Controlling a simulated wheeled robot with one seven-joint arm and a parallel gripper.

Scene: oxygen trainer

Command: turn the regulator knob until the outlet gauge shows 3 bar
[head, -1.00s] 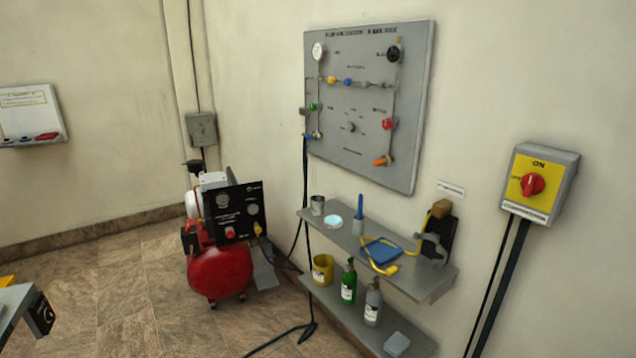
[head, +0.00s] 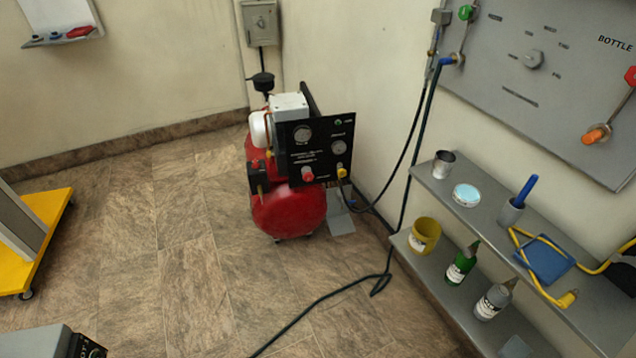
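A red compressor (head: 288,208) stands on the tiled floor near the room's corner. A black panel (head: 322,158) on its front carries two round gauges, a left one (head: 303,134) and a right one (head: 339,147). Below them are a red knob (head: 307,174) and, to its right, a yellow fitting (head: 342,173). The panel's labels and the gauge needles are too small to read, so I cannot tell which gauge is the outlet one. My gripper is not in view.
A two-level wall shelf (head: 452,203) with a cup, bottles and a blue cloth stands at the right, below a grey wall board (head: 525,95). A dark hose (head: 330,308) lies on the floor. A yellow wheeled base (head: 52,215) is at the left. Floor before the compressor is clear.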

